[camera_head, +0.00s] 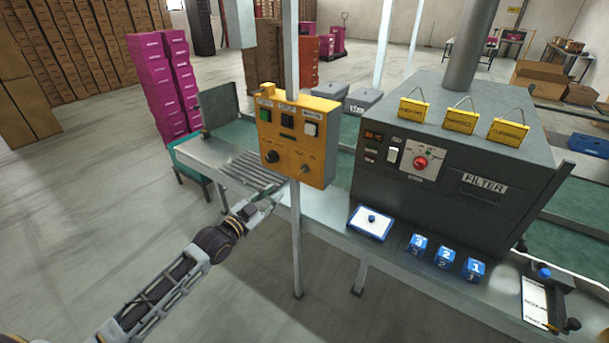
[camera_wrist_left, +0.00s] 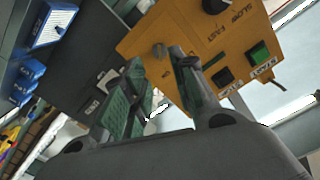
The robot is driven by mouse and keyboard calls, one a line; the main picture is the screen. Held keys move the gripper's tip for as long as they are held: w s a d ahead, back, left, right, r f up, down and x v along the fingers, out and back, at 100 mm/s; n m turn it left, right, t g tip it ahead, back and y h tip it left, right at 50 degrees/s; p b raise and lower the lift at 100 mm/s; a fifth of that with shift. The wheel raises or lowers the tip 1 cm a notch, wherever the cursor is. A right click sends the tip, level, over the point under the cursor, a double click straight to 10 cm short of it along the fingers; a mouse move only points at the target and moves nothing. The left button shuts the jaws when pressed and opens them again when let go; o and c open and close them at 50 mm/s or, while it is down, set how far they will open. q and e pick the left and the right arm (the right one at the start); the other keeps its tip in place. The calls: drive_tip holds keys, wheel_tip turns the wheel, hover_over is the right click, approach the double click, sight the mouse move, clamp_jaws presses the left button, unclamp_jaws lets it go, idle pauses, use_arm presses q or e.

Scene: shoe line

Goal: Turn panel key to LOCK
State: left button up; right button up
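The yellow control panel (camera_head: 297,133) is mounted on a grey post. It bears a green button (camera_head: 265,115), a dark button (camera_head: 287,121), a white switch (camera_head: 310,128) and a black knob (camera_head: 271,156). A small metal key switch (camera_head: 304,169) sits at its lower right; its lettering is too small to read. My left gripper (camera_head: 277,190) is just below the panel. In the left wrist view, the panel (camera_wrist_left: 200,45) appears turned over, and the round metal key switch (camera_wrist_left: 158,51) lies in line with the gap between my open, empty fingers (camera_wrist_left: 157,60). Contact is not visible. My right gripper is out of view.
A dark filter machine (camera_head: 450,160) stands right of the panel. A white-and-blue tray (camera_head: 370,222) and numbered blue blocks (camera_head: 445,257) lie on the ledge before it. The post (camera_head: 296,250) runs down beside my gripper. Open floor lies in front.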

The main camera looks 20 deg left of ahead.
use_arm(q)
drive_tip(key=shift+s+d+r+m, duration=0.2)
drive_tip(key=shift+d+r+m, duration=0.3)
drive_tip(key=shift+d+r, duration=0.2)
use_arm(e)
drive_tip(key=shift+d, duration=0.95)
use_arm(q)
drive_tip(key=shift+a, duration=0.1)
drive_tip(key=shift+r+m, duration=0.1)
drive_tip(key=shift+m, duration=0.3)
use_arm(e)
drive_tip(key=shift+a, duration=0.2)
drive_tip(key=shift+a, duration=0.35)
use_arm(q)
drive_tip(key=shift+w, duration=0.15)
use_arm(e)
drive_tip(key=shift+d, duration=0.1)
